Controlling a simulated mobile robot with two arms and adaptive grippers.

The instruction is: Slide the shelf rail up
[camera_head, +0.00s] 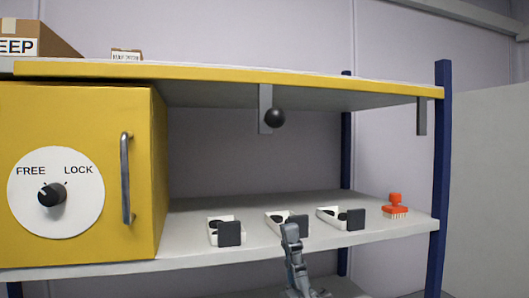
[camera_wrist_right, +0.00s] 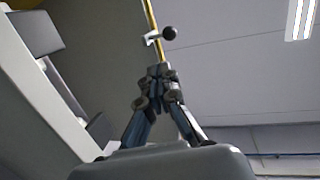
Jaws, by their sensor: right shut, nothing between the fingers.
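A grey vertical rail (camera_head: 264,98) with a round black knob (camera_head: 275,118) hangs below the front edge of the upper yellow-edged shelf (camera_head: 330,85). The knob also shows in the right wrist view (camera_wrist_right: 169,33), beyond the fingertips and apart from them. My right gripper (camera_head: 290,231) is shut and empty, pointing up in front of the lower shelf's edge, well below the knob. Its closed fingers also show in the right wrist view (camera_wrist_right: 160,72). My left gripper is not in view.
White trays with dark blocks (camera_head: 229,233) stand on the lower shelf (camera_head: 190,256), beside an orange brush (camera_head: 396,206). A yellow cabinet (camera_head: 140,105) with a handle (camera_head: 126,178) and FREE/LOCK dial (camera_head: 52,194) stands left. A blue post (camera_head: 440,160) stands right. Boxes (camera_head: 45,38) sit on top.

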